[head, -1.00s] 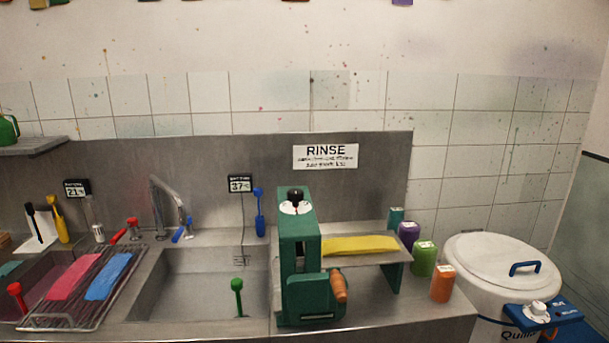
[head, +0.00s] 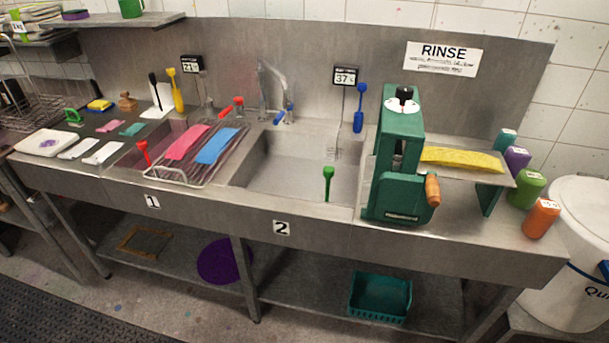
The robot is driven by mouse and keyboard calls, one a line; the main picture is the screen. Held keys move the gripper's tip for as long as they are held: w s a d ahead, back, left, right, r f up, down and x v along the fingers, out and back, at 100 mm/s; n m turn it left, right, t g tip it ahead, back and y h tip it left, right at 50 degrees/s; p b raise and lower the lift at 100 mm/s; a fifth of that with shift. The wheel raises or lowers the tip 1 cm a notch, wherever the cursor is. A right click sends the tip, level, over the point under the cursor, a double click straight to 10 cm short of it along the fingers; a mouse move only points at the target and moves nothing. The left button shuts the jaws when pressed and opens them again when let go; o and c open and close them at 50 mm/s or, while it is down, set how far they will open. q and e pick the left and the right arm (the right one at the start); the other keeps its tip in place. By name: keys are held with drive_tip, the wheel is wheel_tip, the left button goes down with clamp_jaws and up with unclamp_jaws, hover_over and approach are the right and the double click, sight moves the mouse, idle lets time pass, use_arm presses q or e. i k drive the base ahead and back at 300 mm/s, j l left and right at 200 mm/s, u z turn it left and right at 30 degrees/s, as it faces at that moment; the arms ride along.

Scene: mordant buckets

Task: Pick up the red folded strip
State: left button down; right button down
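A pinkish-red strip (head: 187,141) lies flat on a wire rack (head: 178,174) that sits over the left sink, next to a blue strip (head: 216,146). It is the reddest strip in view, but I cannot tell whether it is folded. A smaller pink piece (head: 111,126) lies on the dark counter area further left, beside a teal piece (head: 133,129). Neither of my grippers shows in the head view.
The steel bench has an open sink (head: 290,172) with a green-handled tool (head: 328,180). A teal basket (head: 380,298) sits on the lower shelf.

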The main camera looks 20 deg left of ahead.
sight(178, 150)
drive_tip(key=u, duration=1.35)
